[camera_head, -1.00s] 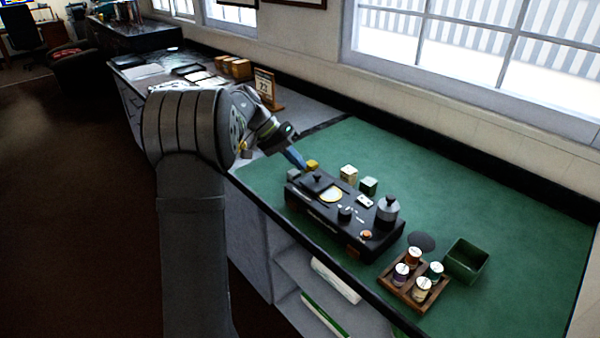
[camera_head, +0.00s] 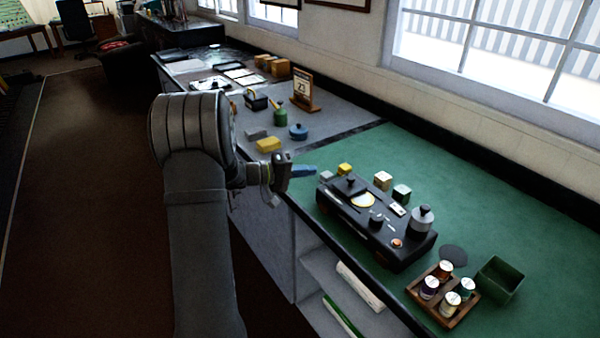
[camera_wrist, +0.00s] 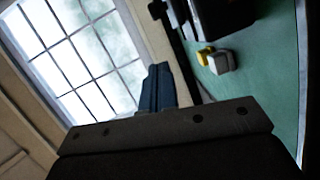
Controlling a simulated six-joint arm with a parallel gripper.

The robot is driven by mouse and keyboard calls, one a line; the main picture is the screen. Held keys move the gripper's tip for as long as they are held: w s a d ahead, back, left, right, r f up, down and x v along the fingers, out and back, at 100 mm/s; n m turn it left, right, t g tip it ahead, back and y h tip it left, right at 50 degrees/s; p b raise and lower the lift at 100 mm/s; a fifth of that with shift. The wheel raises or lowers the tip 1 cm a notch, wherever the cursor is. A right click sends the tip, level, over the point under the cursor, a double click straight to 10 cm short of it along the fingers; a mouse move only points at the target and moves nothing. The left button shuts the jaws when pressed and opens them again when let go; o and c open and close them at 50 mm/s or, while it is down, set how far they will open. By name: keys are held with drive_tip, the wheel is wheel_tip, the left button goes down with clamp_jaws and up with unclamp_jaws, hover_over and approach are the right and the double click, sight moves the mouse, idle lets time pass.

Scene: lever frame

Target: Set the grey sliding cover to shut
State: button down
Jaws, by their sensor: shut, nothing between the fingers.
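A black box (camera_head: 388,232) lies on the green mat. A dark grey square plate with a knob, likely the sliding cover (camera_head: 350,187), sits at its left end. My gripper (camera_head: 312,171) has blue fingers, shut and empty, just left of and apart from the box's left end. In the wrist view my gripper (camera_wrist: 157,88) points toward the window, and part of a dark body, likely the box (camera_wrist: 225,14), shows at the top right; the cover cannot be made out there.
A wooden rack (camera_head: 420,297) of bottles and a green bin (camera_head: 500,279) are at the right. The mat's back right is clear.

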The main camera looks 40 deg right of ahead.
sight(349, 196)
drive_tip(key=x, duration=0.5)
drive_tip(key=shift+s+d, duration=0.3)
drive_tip(key=s, duration=0.1)
drive_tip(key=s+d, duration=0.1)
drive_tip(key=shift+s+f, duration=0.3)
drive_tip(key=shift+f, duration=0.05)
drive_tip(key=shift+s+d, duration=0.15)
drive_tip(key=shift+s, duration=3.1)
